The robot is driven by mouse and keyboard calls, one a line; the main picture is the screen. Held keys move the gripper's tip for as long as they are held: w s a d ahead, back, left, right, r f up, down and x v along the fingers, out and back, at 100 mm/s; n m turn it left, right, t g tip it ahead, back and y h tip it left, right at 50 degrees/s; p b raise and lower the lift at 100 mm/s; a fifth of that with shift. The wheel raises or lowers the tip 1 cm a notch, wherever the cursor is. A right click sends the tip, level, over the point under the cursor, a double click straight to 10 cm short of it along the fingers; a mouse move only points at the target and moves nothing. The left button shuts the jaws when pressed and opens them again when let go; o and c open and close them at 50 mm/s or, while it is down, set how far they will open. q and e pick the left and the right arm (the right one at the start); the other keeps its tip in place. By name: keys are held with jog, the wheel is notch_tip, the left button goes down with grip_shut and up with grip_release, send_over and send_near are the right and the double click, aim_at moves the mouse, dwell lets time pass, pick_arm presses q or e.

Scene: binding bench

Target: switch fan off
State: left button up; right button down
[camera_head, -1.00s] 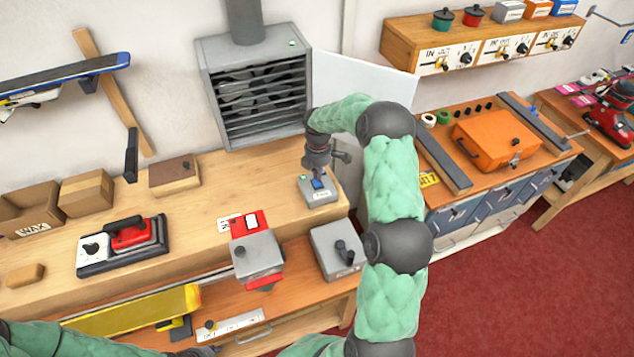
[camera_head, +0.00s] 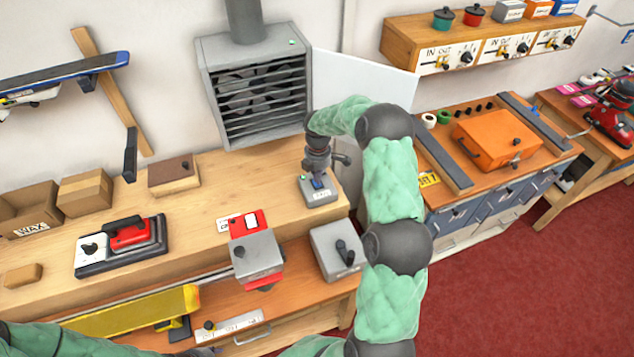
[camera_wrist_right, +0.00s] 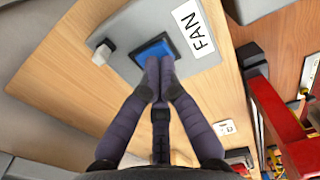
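The grey fan switch box (camera_head: 322,196) stands near the right front end of the wooden bench. In the right wrist view its blue rocker (camera_wrist_right: 150,50) sits beside a white FAN label (camera_wrist_right: 193,28) and a small grey knob (camera_wrist_right: 102,53). My right gripper (camera_wrist_right: 160,68) is shut and empty, its fingertips together at the rocker's near edge; contact looks likely but I cannot be sure. In the head view the right gripper (camera_head: 318,175) points down over the box and partly hides the rocker. The grey slatted fan unit (camera_head: 262,100) is on the wall behind. My left arm shows only at the bottom left edge; its fingers are not clear.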

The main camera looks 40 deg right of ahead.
jog(key=shift+f+b, duration=0.4)
jog(key=shift+f, duration=0.35)
dwell(0.3)
jog(key=shift+r, duration=0.1)
jog(key=shift+r+p, duration=2.15)
jog(key=shift+r, duration=1.35)
jog(key=shift+f, duration=0.1)
